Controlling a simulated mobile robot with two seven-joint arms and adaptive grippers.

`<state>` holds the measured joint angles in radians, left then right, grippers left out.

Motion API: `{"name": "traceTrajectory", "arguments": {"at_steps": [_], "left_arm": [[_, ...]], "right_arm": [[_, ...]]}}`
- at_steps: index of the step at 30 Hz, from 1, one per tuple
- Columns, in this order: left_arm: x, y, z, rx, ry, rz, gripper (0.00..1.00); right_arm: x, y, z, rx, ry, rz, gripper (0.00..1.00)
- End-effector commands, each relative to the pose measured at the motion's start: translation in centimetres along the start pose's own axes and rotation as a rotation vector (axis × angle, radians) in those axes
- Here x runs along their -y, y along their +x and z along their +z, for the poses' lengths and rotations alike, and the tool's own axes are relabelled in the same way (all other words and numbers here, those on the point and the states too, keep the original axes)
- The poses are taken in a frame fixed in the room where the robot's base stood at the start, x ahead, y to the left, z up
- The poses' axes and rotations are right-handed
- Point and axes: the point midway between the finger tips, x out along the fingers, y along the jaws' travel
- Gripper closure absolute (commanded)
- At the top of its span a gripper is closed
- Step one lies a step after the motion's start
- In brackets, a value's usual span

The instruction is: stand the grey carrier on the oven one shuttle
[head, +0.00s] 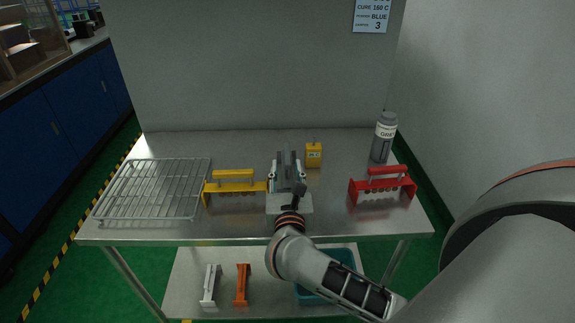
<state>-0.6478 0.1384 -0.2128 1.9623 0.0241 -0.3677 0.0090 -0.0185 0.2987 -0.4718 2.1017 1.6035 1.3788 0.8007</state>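My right gripper (287,183) is over the middle of the table, its arm coming in from the lower right. A dark grey upright piece (287,160) shows at the gripper; I cannot tell whether it is the grey carrier or part of the gripper. Whether the fingers are closed is unclear. A pale plate (299,205) lies below the gripper, partly hidden by my wrist. A pale, whitish-grey carrier (210,285) is on the lower shelf. No label marks the oven one shuttle. My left gripper is out of view.
A yellow carrier (235,187) stands close left of the gripper, a red one (382,186) to the right. A wire rack (153,190) covers the table's left. A yellow block (313,154) and grey bottle (384,137) stand behind. An orange carrier (242,284) and teal bin (312,294) are below.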

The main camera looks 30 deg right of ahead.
Motion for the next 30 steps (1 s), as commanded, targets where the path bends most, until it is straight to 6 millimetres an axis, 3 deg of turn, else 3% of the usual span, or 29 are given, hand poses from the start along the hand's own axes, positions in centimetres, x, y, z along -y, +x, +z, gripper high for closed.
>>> {"name": "traceTrajectory", "arguments": {"at_steps": [10,20,24,30], "left_arm": [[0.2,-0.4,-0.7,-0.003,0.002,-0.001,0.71],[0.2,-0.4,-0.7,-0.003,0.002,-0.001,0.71],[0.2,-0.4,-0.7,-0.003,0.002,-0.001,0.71],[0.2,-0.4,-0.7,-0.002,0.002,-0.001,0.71]], "right_arm": [[0.4,4.5,0.0,0.003,-0.004,-0.001,0.68],[0.5,5.3,-0.1,0.001,-0.003,0.000,0.68],[0.5,5.3,-0.1,0.001,-0.004,0.000,0.99],[0.5,5.3,0.0,0.003,-0.003,0.000,1.00]]}}
